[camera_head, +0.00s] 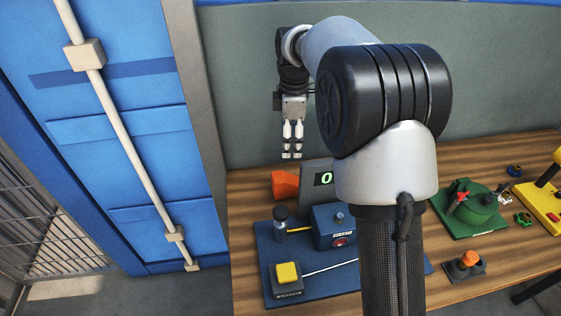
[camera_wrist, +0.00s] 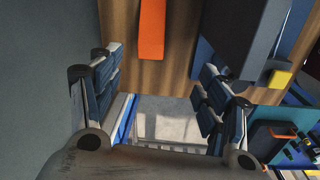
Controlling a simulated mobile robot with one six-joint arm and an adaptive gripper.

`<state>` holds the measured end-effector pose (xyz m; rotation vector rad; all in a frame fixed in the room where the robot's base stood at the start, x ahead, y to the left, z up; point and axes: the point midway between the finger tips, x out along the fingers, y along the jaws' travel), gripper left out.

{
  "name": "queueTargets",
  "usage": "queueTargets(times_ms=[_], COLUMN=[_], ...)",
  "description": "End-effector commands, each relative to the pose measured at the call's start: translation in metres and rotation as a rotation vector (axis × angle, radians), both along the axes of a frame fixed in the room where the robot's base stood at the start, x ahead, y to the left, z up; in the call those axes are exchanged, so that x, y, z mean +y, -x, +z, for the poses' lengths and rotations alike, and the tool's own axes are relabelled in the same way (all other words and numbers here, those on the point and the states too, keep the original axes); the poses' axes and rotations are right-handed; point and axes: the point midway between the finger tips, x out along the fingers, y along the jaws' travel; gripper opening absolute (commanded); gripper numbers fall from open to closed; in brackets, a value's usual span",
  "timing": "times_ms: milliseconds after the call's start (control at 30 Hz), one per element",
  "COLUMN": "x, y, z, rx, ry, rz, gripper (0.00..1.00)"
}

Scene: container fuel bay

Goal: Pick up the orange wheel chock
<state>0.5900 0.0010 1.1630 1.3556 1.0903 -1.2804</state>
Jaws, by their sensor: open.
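The orange wheel chock (camera_head: 285,184) lies on the wooden bench near its back left end, just left of a grey display box. It also shows in the wrist view (camera_wrist: 152,28) at the top centre as an orange strip on the wood. My gripper (camera_head: 292,156) points down above the bench near the back wall, over the chock's area and apart from it. In the wrist view my gripper (camera_wrist: 158,90) is open, with its two fingers wide apart and nothing between them. The chock's far end is cut off by the wrist view's top edge.
The display box (camera_head: 318,187) stands right beside the chock. A blue board (camera_head: 262,250) with a yellow button (camera_head: 288,273) and a blue box (camera_head: 335,227) lies in front. A green device (camera_head: 472,207) is further right. The grey wall (camera_head: 240,90) is close behind my gripper.

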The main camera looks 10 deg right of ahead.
Motion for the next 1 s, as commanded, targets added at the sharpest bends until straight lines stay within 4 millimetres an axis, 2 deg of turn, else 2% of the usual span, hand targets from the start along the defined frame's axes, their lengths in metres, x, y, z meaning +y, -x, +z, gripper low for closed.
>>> queueTargets(times_ms=[33,100,267,467,800,1000], x=[0.0,0.0,0.0,0.0,0.0,0.0], y=[-0.01,-0.019,-0.03,-0.031,-0.031,-0.031], z=[-0.014,-0.029,-0.049,-0.078,-0.151,-0.173], rx=[0.017,0.034,0.054,0.062,0.06,0.059], ry=[0.002,0.004,0.006,0.006,0.006,0.006], rz=[0.046,0.104,0.184,0.204,0.201,0.2], gripper=[0.7,0.7,0.7,0.7,0.7,0.7])
